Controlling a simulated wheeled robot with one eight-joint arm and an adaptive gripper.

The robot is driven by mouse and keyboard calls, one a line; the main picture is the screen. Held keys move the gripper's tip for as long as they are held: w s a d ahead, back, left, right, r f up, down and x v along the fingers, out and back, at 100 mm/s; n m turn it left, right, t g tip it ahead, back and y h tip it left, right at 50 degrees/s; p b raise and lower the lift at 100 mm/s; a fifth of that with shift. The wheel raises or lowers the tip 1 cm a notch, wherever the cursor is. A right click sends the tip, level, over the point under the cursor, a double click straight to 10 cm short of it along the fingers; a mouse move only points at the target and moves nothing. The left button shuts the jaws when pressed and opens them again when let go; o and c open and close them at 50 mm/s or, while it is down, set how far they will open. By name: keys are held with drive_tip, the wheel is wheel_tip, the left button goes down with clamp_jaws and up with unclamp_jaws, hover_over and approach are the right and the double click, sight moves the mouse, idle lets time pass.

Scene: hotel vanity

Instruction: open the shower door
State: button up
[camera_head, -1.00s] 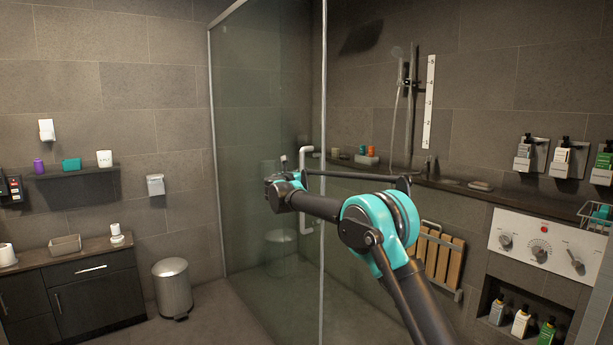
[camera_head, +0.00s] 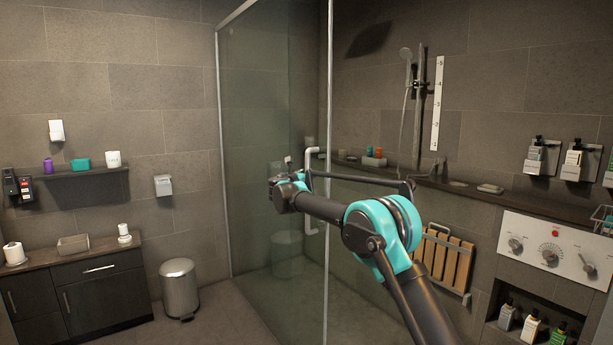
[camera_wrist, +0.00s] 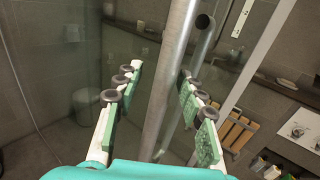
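The shower door is a tall clear glass panel (camera_head: 265,130) with a metal edge. It looks shut in the head view. Its pale upright bar handle (camera_head: 311,165) stands near the right edge of the glass, partly hidden by my arm. In the wrist view, a round grey metal bar, seemingly the handle (camera_wrist: 170,85), runs between the two fingers of my gripper (camera_wrist: 160,72). The fingers are apart, one on each side of the bar, and the right finger looks nearer to it. I cannot tell whether either touches. The fingers are hidden in the head view.
A bin (camera_head: 179,288) and a dark cabinet (camera_head: 103,290) stand left of the glass. A wooden slatted seat (camera_head: 444,258) and a white control panel (camera_head: 550,246) are on the right wall. Floor (camera_head: 222,308) shows clear before the glass.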

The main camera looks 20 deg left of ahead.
drive_tip(key=s, duration=1.2)
drive_tip(key=shift+a, duration=0.4)
